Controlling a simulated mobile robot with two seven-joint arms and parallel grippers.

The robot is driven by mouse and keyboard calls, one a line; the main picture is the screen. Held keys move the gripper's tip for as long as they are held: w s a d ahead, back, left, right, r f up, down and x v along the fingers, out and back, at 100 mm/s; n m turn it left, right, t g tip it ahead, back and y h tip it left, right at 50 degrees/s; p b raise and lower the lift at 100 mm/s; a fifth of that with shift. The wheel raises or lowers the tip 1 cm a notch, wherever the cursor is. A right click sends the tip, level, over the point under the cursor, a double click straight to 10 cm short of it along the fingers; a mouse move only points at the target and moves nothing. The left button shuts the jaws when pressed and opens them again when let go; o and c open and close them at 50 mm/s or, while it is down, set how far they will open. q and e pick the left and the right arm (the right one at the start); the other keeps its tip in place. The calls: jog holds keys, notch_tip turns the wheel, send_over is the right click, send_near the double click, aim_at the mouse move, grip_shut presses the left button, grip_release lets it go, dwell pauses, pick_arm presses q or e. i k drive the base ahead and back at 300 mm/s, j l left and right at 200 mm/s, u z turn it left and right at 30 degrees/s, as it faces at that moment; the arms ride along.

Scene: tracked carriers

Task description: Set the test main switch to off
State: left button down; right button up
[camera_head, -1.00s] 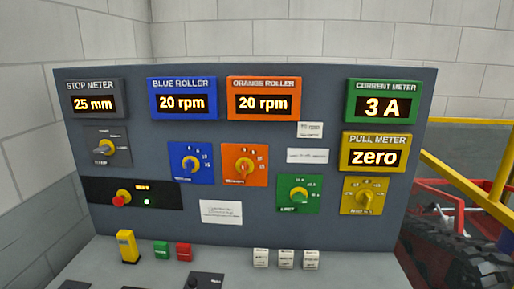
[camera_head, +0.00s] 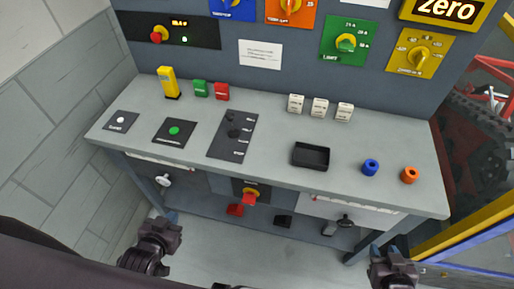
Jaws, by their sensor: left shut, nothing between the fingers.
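A red and yellow rotary switch (camera_head: 250,196) sits on a dark plate on the front of the desk, below its top. Another red knob on a yellow base (camera_head: 159,34) is on the upright panel, beside small lit text and a green light. Their labels are too small to read, so I cannot tell which is the test main switch. My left gripper (camera_head: 158,236) is shut and empty, low in front of the desk's left part, apart from both switches. My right gripper (camera_head: 393,262) is low at the right, touching nothing visible; its jaw opening is unclear.
The desk top (camera_head: 270,140) carries a yellow block (camera_head: 169,83), a black lever plate (camera_head: 232,134), a black tray (camera_head: 311,156), and blue (camera_head: 370,167) and orange (camera_head: 409,175) rings. A red pedal (camera_head: 235,210) is below. A block wall (camera_head: 50,130) bounds the left.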

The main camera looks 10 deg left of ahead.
aim_at(250, 198)
jog(key=k+u, duration=0.1)
jog(key=u, duration=0.25)
jog(key=k+j, duration=0.1)
jog(key=j, duration=0.3)
jog(key=k+j, duration=0.1)
jog(key=j, duration=0.25)
jog(key=k+j, duration=0.1)
jog(key=j, duration=0.3)
jog(key=k+j, duration=0.15)
jog(key=j, duration=0.25)
jog(key=k+j, duration=0.1)
jog(key=j, duration=0.3)
jog(key=k+j, duration=0.1)
jog(key=j, duration=0.3)
